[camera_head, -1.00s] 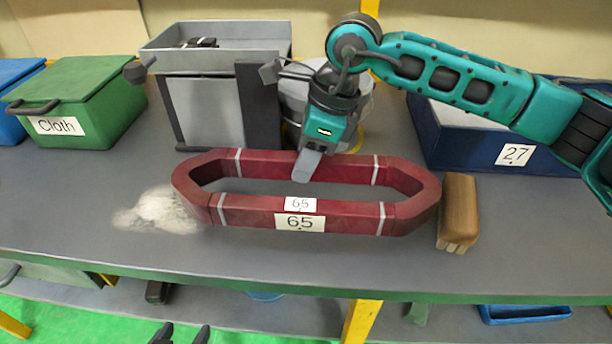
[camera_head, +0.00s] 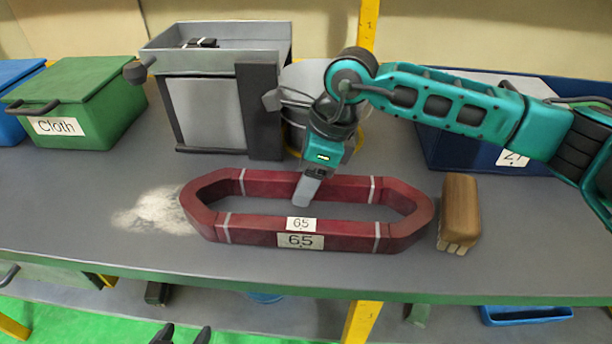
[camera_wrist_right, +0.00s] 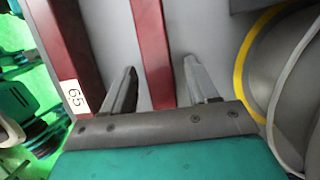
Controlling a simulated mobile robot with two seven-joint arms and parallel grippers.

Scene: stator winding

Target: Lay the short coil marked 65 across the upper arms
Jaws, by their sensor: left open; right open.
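The dark red coil (camera_head: 328,234) marked 65 is a long closed ring lying on the grey bench, with 65 labels on its front bar. My right gripper (camera_head: 307,190) points down at the coil's back bar. In the right wrist view the right gripper (camera_wrist_right: 158,80) is open, with a finger on each side of that back bar (camera_wrist_right: 153,50); whether they touch it I cannot tell. My left gripper (camera_head: 181,335) is open and empty at the bottom edge, in front of the bench, only its dark fingertips showing. I see no upper arms to lay the coil across.
A wooden brush (camera_head: 459,210) stands just right of the coil. A pale dusty patch (camera_head: 158,210) lies to its left. Behind are a grey machine (camera_head: 208,110), a green Cloth box (camera_head: 80,95) and a blue crate (camera_head: 455,148). The bench's front edge is clear.

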